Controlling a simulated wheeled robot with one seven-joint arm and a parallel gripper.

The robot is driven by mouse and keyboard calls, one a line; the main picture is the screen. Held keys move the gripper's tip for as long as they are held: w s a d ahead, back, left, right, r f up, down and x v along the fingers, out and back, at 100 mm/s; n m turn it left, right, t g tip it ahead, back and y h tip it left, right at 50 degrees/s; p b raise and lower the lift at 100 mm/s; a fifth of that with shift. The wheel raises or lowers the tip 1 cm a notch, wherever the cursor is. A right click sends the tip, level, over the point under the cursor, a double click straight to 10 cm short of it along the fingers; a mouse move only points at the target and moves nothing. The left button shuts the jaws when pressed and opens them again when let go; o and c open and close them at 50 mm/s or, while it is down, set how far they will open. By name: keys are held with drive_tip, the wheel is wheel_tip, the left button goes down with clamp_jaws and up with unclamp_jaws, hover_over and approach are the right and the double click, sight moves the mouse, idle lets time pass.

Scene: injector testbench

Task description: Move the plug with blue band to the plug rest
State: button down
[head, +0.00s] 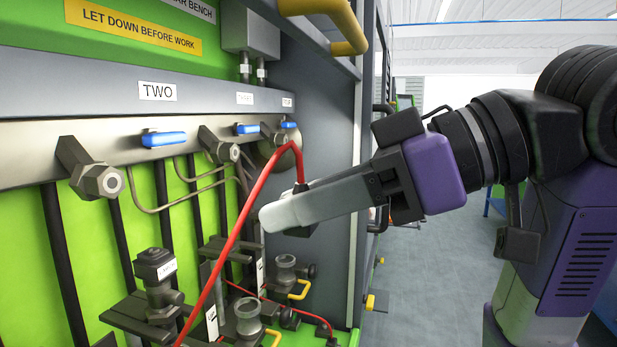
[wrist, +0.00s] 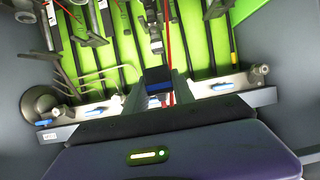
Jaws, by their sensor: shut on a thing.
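My gripper (head: 276,217) reaches in from the right in front of the bench, with its pale fingers pointing left. It is shut on a dark plug (head: 301,188), whose top shows above the fingers with a red hose leaving it. In the wrist view the plug with blue band (wrist: 158,86) sits between the two grey fingers, its blue band showing. The fingers hide much of the plug in the head view. I cannot tell which fixture is the plug rest.
A pale rail marked TWO (head: 157,91) carries blue-handled valves (head: 163,139) and protruding fittings (head: 97,181). Below stand dark brackets with a labelled block (head: 156,265) and metal couplings (head: 248,316). The red hose (head: 232,240) hangs across them. A grey cabinet side (head: 325,150) stands close behind my gripper.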

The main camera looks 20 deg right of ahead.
drive_tip(key=w+a+f+p, duration=0.2)
drive_tip(key=w+f+p, duration=0.1)
drive_tip(key=f, duration=0.7)
drive_tip(key=w+a+f+p, duration=0.2)
drive_tip(key=a+f+p, duration=0.15)
drive_tip(key=f, duration=0.65)
drive_tip(key=shift+s+d+f+b, duration=0.15)
drive_tip(key=shift+s+f, duration=0.25)
drive_tip(key=shift+f, duration=4.8)
drive_tip(key=shift+s+a+f+b, duration=0.1)
drive_tip(key=shift+s+f, duration=0.35)
drive_tip(key=shift+f, duration=4.75)
drive_tip(key=shift+s+d+f+b, duration=0.15)
drive_tip(key=shift+s+f, duration=0.25)
drive_tip(key=shift+f, duration=4.8)
drive_tip(key=shift+f+b, duration=0.65)
drive_tip(key=shift+b, duration=0.1)
drive_tip(key=shift+f+b, duration=0.55)
drive_tip(key=shift+b, duration=0.2)
